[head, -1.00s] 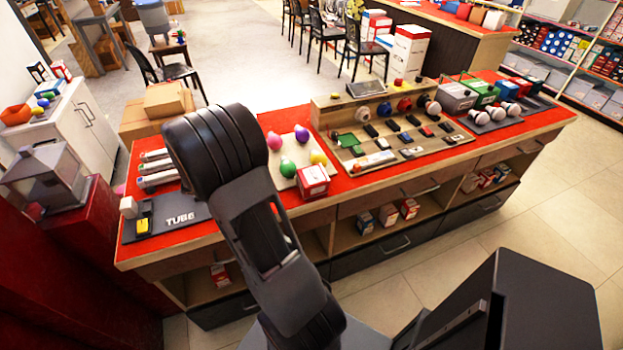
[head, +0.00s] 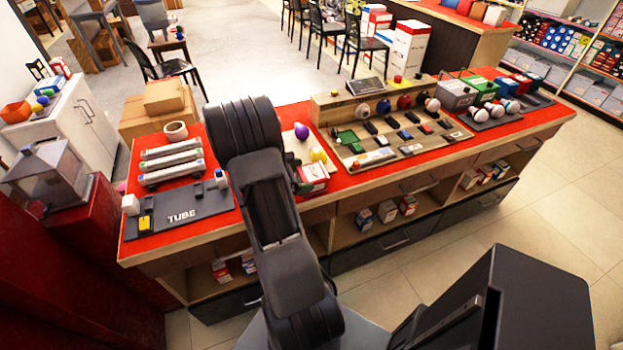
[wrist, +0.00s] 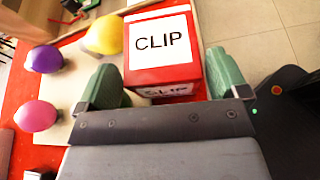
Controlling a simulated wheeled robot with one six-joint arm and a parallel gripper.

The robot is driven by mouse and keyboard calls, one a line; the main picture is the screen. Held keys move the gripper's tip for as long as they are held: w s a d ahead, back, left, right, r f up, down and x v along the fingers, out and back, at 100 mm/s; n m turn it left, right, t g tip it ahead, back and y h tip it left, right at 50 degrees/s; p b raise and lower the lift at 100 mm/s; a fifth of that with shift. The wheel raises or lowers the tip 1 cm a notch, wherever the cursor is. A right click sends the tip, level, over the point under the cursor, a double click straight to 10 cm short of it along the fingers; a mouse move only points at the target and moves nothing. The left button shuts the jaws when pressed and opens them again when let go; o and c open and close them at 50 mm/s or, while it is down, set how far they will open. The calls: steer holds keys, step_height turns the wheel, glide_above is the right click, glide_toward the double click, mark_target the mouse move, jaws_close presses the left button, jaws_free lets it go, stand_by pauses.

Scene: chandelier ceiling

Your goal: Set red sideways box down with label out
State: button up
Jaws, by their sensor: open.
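The red box (wrist: 162,79) with white CLIP labels sits between the two green fingers of my gripper (wrist: 165,80) in the wrist view. One large CLIP label faces the wrist camera. A second CLIP label shows on the face nearest the gripper's palm. My gripper is open around the box; I cannot tell whether either finger touches it. In the head view the box (head: 316,173) stands near the red counter's front edge, just right of my arm, at the corner of a pale board. My arm mostly hides the gripper there.
Yellow (wrist: 103,36), purple (wrist: 44,59) and pink (wrist: 36,114) bulbs lie on the pale board left of the box. A wooden display rack (head: 395,135) stands close on the right. A dark TUBE mat (head: 180,212) lies at the counter's left. Shelves lie below the front edge.

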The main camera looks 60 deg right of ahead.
steer(key=shift+x, duration=1.45)
steer(key=shift+c, duration=0.4)
steer(key=c, duration=0.7)
steer(key=shift+r, duration=0.15)
